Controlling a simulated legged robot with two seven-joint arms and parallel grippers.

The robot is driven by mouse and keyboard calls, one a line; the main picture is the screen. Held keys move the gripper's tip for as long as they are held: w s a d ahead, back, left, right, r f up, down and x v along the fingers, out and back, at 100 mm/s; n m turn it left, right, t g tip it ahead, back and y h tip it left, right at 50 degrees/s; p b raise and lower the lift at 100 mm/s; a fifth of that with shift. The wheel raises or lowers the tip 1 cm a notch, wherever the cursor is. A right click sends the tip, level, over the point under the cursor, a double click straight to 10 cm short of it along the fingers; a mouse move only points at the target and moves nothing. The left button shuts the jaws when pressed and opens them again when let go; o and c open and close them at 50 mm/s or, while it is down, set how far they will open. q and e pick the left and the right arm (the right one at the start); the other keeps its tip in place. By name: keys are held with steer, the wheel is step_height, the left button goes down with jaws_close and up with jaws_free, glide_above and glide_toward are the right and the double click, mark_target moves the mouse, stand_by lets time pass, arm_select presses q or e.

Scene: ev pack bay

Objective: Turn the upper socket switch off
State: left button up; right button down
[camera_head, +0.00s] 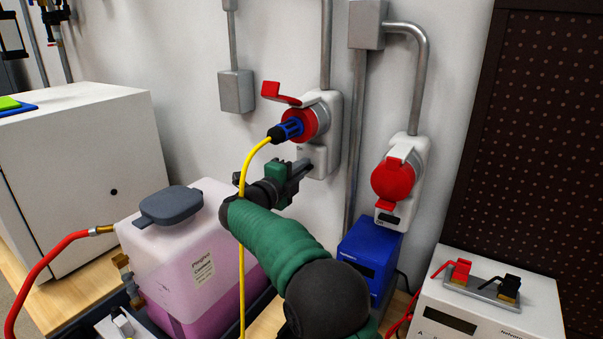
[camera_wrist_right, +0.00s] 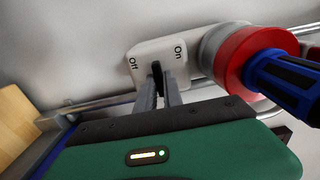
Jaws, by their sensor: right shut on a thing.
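The upper socket (camera_head: 326,105) is on the wall, with its red lid raised and a blue plug (camera_head: 290,128) with a yellow cable in it. Its white switch plate (camera_head: 320,153) is just below, marked Off and On in the right wrist view (camera_wrist_right: 143,52). My right gripper (camera_head: 308,166) reaches the plate. Its fingers (camera_wrist_right: 158,88) are shut on the small black switch lever (camera_wrist_right: 156,68), which shows between the two marks. The fingers hide part of the lever, so I cannot tell its exact setting. My left gripper is not in view.
A lower socket (camera_head: 393,180) with a closed red lid is to the right. A translucent tank (camera_head: 200,240) with pink liquid stands below my gripper. The yellow cable (camera_head: 242,240) hangs down by my right wrist. A blue box (camera_head: 372,252) and a white unit (camera_head: 490,315) stand at right.

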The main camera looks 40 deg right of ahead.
steer(key=shift+f, duration=0.5)
steer(key=c, duration=1.6)
jaws_free()
steer(key=shift+a+r, duration=0.1)
steer(key=shift+o, duration=0.6)
steer(key=shift+r, duration=0.2)
steer(key=b+v, duration=0.1)
steer(key=v, duration=1.6)
